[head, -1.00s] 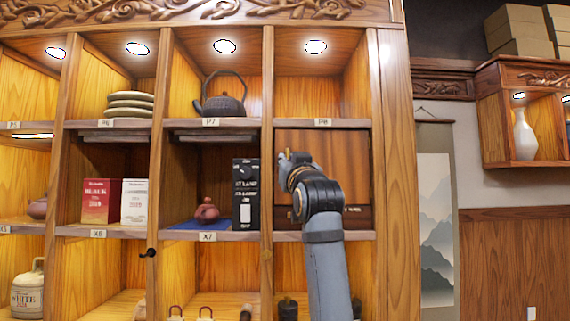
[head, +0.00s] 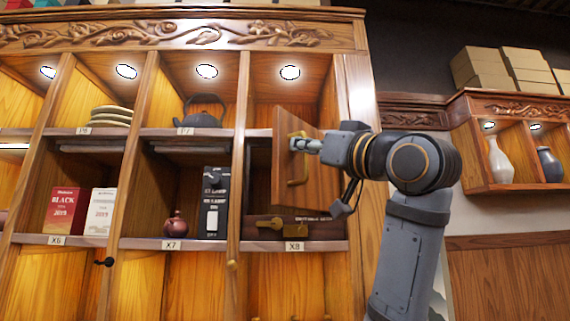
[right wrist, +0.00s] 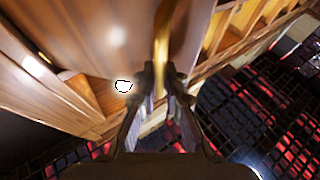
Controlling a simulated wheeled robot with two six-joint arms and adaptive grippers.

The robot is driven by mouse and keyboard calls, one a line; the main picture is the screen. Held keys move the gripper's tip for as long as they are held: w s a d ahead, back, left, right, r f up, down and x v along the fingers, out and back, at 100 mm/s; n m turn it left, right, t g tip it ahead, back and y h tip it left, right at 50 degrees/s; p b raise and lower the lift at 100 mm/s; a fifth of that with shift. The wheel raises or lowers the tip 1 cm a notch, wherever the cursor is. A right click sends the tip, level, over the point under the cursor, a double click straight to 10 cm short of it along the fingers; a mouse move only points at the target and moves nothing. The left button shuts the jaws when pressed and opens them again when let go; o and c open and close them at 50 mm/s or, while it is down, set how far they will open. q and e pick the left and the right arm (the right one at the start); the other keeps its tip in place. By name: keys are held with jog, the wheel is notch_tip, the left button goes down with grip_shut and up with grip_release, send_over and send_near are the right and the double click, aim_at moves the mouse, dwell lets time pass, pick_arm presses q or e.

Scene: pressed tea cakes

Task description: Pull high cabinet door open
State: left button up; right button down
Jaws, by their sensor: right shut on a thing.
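The high cabinet door (head: 284,165) is a small brown wooden panel in the compartment above the X8 label. It stands partly open, swung out toward me. A brass bar handle (head: 297,176) runs up its face. My right gripper (head: 300,145) reaches in from the right and is shut on the upper part of this handle. In the right wrist view the fingers (right wrist: 164,75) close around the brass handle (right wrist: 163,40), with the wooden door face (right wrist: 90,45) beside it. My left gripper is not in view.
Behind the door, the compartment holds a dark wooden box with a brass latch (head: 295,231). To the left stand a black box (head: 213,205), a small reddish teapot (head: 176,226) and tea boxes (head: 62,210).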

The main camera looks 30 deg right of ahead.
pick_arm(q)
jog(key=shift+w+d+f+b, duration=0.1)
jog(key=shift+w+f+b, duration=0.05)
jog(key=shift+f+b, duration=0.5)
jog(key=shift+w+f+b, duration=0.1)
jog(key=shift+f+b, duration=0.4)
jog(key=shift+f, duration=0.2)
pick_arm(e)
jog(key=s+d, duration=0.5)
jog(key=s, duration=0.1)
jog(key=shift+s+d, duration=0.2)
jog(key=shift+d, duration=0.1)
jog(key=c, duration=1.8)
grip_release()
jog(key=shift+o, duration=0.5)
jog(key=shift+a, duration=0.1)
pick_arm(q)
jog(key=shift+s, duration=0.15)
pick_arm(e)
jog(key=shift+s, duration=0.1)
